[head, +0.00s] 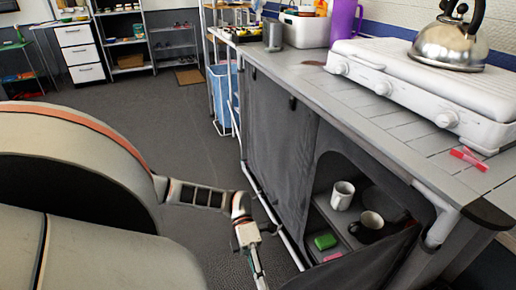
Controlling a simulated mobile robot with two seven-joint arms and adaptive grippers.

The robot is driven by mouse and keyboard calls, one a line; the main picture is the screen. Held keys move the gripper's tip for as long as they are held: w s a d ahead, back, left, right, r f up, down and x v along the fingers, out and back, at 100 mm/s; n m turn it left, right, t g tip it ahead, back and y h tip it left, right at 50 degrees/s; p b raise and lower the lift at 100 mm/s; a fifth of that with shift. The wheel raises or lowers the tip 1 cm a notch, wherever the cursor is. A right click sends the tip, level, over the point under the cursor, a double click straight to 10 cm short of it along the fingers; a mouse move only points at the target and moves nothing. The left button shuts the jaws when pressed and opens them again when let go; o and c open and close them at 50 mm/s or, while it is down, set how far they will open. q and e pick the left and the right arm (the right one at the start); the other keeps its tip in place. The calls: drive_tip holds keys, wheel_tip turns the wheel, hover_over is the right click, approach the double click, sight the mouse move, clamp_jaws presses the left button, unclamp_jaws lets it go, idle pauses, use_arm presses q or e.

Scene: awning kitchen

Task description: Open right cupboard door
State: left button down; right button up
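The kitchen unit has a dark grey fabric front. The left cupboard door (276,135) is a closed fabric panel. The right cupboard's opening shows its inside, and its dark fabric door (372,268) hangs loose along the lower front edge. Inside are a white mug (342,195), a dark mug (368,226), a green sponge (325,241) and a pink item. My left gripper (258,268) points down, left of the opening and apart from the door flap as far as I can see. Its fingertips are at the picture's bottom, so its opening is unclear. My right gripper is not in view.
The grey countertop (405,126) carries a white stove (420,85), a steel kettle (450,42), a purple bottle (344,22) and a red clip (468,158). A pale frame bar runs along the unit's front. Open floor (150,115) lies left; shelves and drawers stand behind.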

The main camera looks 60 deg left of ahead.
use_arm(q)
drive_tip(key=d, duration=0.6)
drive_tip(key=shift+s+f, duration=0.35)
drive_tip(key=shift+s, duration=0.05)
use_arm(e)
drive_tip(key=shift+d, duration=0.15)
use_arm(q)
drive_tip(key=d+n+t+p, duration=0.2)
drive_tip(key=d+p, duration=0.3)
drive_tip(key=d, duration=0.5)
drive_tip(key=shift+s+d+n+t, duration=0.25)
drive_tip(key=shift+s+n+t, duration=0.2)
drive_tip(key=shift+t, duration=0.35)
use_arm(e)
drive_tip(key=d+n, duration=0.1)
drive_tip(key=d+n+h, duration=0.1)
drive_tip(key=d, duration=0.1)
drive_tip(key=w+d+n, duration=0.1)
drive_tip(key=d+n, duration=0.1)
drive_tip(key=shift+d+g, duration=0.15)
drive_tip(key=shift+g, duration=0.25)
use_arm(q)
drive_tip(key=shift+a, duration=0.15)
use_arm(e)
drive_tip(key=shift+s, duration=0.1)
